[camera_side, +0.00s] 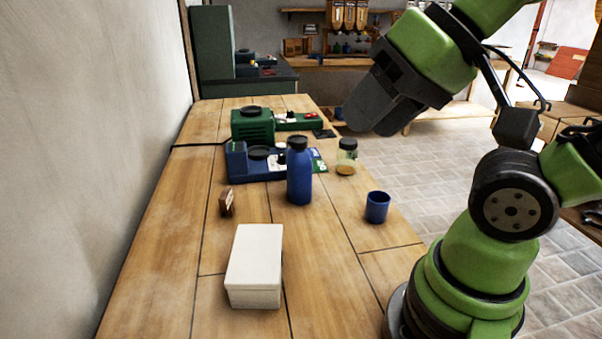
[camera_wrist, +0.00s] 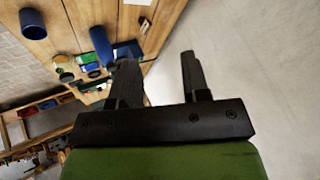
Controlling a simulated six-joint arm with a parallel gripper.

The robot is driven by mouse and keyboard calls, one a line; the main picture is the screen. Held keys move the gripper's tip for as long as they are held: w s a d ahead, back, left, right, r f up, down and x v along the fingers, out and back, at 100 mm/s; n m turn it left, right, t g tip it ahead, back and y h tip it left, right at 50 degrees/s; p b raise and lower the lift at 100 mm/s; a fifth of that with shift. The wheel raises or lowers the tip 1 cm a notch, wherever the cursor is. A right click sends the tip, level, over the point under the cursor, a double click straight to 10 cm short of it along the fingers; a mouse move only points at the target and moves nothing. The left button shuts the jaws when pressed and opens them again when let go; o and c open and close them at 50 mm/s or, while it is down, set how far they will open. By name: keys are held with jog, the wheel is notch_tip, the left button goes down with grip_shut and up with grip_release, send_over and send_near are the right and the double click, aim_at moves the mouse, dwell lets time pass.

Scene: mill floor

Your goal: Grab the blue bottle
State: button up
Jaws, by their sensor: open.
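The blue bottle (camera_side: 300,172) with a dark cap stands upright on the wooden table in the side view. In the wrist view the blue bottle (camera_wrist: 102,44) shows beyond the left finger, at the upper left. My gripper (camera_side: 372,110) is raised above the table's right side, up and to the right of the bottle and apart from it. In the wrist view my gripper (camera_wrist: 157,72) has its two fingers spread, with nothing between them.
A blue cup (camera_side: 377,207) and a glass jar (camera_side: 347,157) stand right of the bottle. A white box (camera_side: 255,265) lies in front. Blue (camera_side: 238,162) and green machines (camera_side: 252,124) stand behind. The table's left front is clear.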

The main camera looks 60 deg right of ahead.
jog(key=shift+o, duration=0.2)
jog(key=o, duration=0.4)
jog(key=shift+o, duration=0.2)
jog(key=m+g+h, duration=0.4)
jog(key=g, duration=0.1)
send_over(299, 140)
jog(key=s+a, duration=0.1)
jog(key=s, duration=0.1)
jog(key=x, duration=0.4)
jog(key=s+a+x, duration=0.1)
jog(key=x, duration=0.3)
jog(key=s+a+x, duration=0.1)
jog(key=x, duration=0.3)
jog(key=shift+a+f, duration=0.1)
jog(key=shift+f, duration=0.35)
jog(key=shift+w+x, duration=0.15)
jog(key=shift+x, duration=1.4)
jog(key=shift+w+x, duration=0.15)
jog(key=shift+x, duration=1.45)
